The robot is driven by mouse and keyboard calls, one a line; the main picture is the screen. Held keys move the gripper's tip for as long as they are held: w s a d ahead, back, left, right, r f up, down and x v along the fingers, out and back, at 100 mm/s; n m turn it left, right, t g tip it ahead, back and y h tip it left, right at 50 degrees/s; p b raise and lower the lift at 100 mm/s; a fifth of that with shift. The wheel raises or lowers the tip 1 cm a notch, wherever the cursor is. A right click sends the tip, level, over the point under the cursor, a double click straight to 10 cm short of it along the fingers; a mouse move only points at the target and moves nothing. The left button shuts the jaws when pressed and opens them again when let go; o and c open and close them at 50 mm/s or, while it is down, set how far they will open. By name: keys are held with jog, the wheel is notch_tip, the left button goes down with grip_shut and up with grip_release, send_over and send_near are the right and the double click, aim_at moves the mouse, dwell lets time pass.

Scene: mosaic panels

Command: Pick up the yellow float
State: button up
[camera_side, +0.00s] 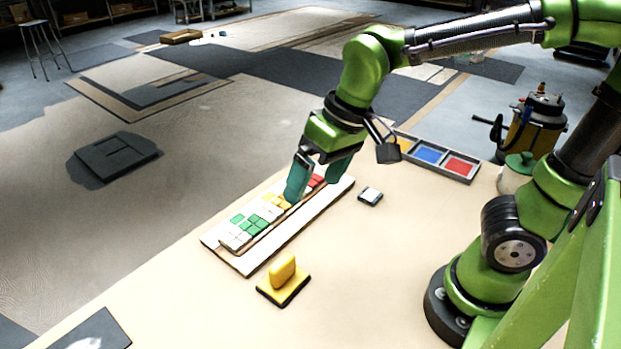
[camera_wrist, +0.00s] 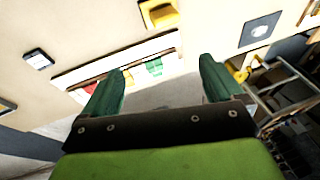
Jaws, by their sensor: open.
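The yellow float (camera_side: 283,270) stands on the table, its yellow handle upright on a flat base with a dark underside. In the wrist view the float (camera_wrist: 158,13) is at the top edge, partly cut off, beyond my fingertips. My gripper (camera_side: 312,188) is open and empty, with teal fingers over the far part of the mosaic panel, well apart from the float. The gripper's two fingers (camera_wrist: 162,68) also show spread apart in the wrist view.
The long pale mosaic panel (camera_side: 246,266) carries red, yellow, green and white tiles. A small dark-edged block (camera_side: 370,196) lies right of it. A tray (camera_side: 475,177) with coloured compartments and a green-lidded jar (camera_side: 519,164) stand farther back. The table around the float is clear.

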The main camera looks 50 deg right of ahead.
jog(key=w+a+f+n+g+h, duration=0.1)
jog(key=w+a+f+g+h, duration=0.15)
jog(key=a, duration=0.35)
send_over(282, 261)
jog(key=shift+g, duration=0.25)
notch_tip(282, 261, down, 9)
jog(key=shift+w+r, duration=0.1)
jog(key=shift+w, duration=0.05)
jog(key=shift+f, duration=3.2)
jog(key=c, duration=1.2)
